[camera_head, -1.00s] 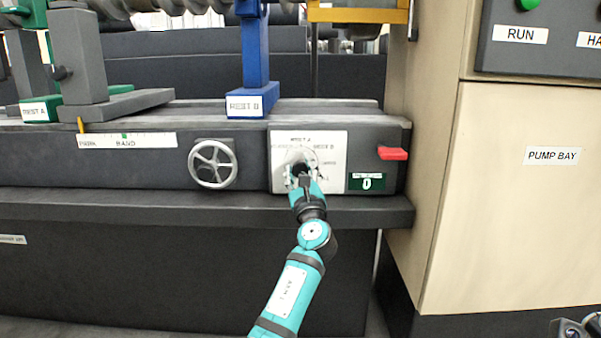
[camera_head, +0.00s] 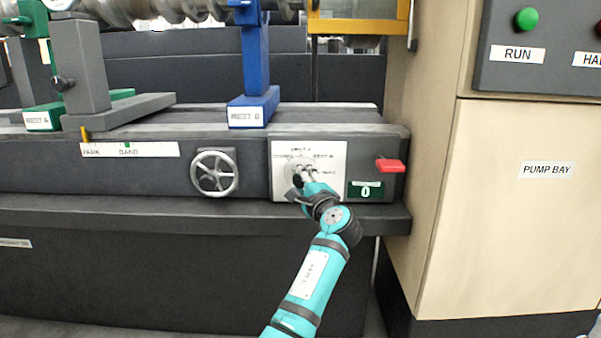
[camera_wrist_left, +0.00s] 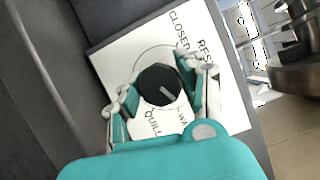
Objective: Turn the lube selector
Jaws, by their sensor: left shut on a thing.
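The lube selector is a dark round knob (camera_wrist_left: 158,84) with a pale pointer line, on a white label plate (camera_head: 334,180) on the front of the machine bed. Lettering around it in the left wrist view includes CLOSED and QUILL; other words are partly covered. My left gripper (camera_head: 303,177) is at the plate, shut on the knob, with a finger on either side of it in the left wrist view (camera_wrist_left: 157,86). In the head view the gripper mostly hides the knob. My right gripper is not clearly in view.
A spoked handwheel (camera_head: 214,172) is left of the plate. A red lever (camera_head: 390,166) and a green counter reading 0 (camera_head: 365,191) are to its right. A beige cabinet (camera_head: 520,230) stands at right, with a green RUN button (camera_head: 526,19). A ledge (camera_head: 120,213) runs below.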

